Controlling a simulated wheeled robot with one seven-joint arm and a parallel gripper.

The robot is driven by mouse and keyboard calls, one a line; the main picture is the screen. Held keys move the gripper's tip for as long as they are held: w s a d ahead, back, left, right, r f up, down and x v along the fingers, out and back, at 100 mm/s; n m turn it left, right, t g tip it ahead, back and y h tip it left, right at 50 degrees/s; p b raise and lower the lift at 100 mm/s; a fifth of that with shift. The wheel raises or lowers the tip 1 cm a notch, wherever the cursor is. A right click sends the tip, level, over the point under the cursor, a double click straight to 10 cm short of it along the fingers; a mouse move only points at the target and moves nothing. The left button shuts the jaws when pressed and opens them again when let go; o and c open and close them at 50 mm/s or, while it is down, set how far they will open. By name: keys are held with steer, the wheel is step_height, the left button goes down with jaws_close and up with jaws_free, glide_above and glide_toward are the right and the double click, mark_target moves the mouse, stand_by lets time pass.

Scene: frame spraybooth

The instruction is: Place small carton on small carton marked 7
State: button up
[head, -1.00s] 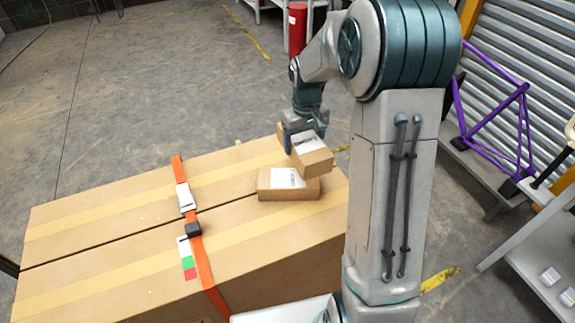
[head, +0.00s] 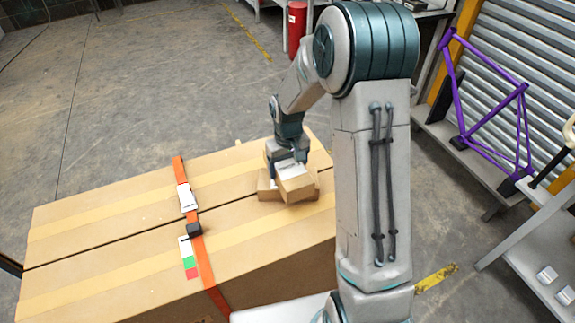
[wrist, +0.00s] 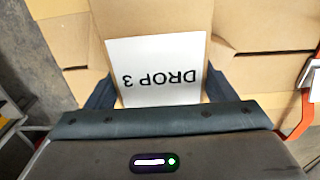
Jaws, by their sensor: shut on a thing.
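My gripper (head: 284,168) is shut on a small brown carton (head: 297,187). The wrist view shows this held carton (wrist: 157,28) between the fingers, with a white label reading "DROP 3" upside down. A second small carton (head: 265,189) lies on the big strapped box near its right end. The held carton is over it and hides most of it and its label, so its marking cannot be read. The held carton looks slightly tilted and turned relative to the lower one. Whether the two touch cannot be told.
The large cardboard box (head: 110,215) has an orange strap (head: 204,265) with a buckle across it; its top left of the cartons is clear. A purple frame (head: 489,115) stands at the right beside a grey bench (head: 530,235). A red cylinder (head: 297,25) stands behind.

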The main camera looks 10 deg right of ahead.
mark_target(288, 164)
steer(key=shift+f, duration=0.2)
steer(key=o, duration=1.3)
steer(key=shift+r, duration=0.15)
step_height(288, 164, up, 11)
steer(key=s+d+r+m+t, duration=0.1)
steer(key=s+r, duration=0.2)
steer(key=s, duration=0.8)
steer(key=s+r+m+t, duration=0.1)
steer(key=s+r, duration=0.3)
steer(key=s, duration=0.7)
steer(key=shift+s+d+t+b, duration=0.3)
steer(key=shift+s+d+t, duration=0.1)
steer(key=shift+t, duration=0.1)
